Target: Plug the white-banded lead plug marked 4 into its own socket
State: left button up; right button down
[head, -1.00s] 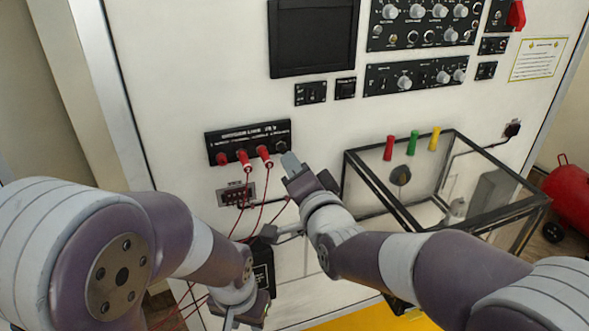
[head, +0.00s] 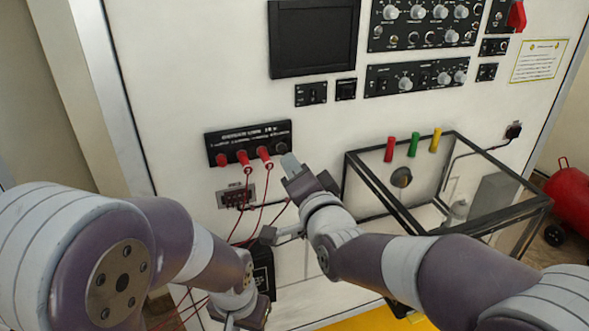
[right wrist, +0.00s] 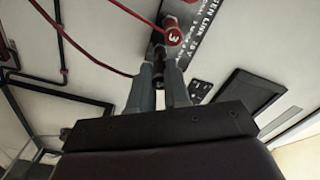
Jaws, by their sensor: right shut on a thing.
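My right gripper (head: 290,164) is at the right end of the black socket panel (head: 246,134). In the right wrist view its fingers (right wrist: 159,88) are shut on a dark, narrow plug (right wrist: 158,66), mostly hidden between them. Its white band and number cannot be made out. The fingertips are close to the rightmost socket (head: 283,148); I cannot tell whether the plug touches or enters it. A red plug marked 3 (right wrist: 173,37) sits in the panel beside the held plug. My left gripper (head: 242,318) is low at the bottom edge, and its jaws are unclear.
Several red plugs (head: 243,158) stand in the panel with red leads hanging below. A small black connector plate (head: 237,196) is under it. A black-framed clear box (head: 347,185) stands out to the right of my right gripper. Red leads cross the right wrist view at left.

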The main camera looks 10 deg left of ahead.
jog(key=shift+f+b, duration=0.1)
jog(key=shift+b, duration=0.35)
jog(key=shift+x, duration=1.25)
jog(key=c, duration=1)
grip_release()
jog(key=shift+w, duration=0.1)
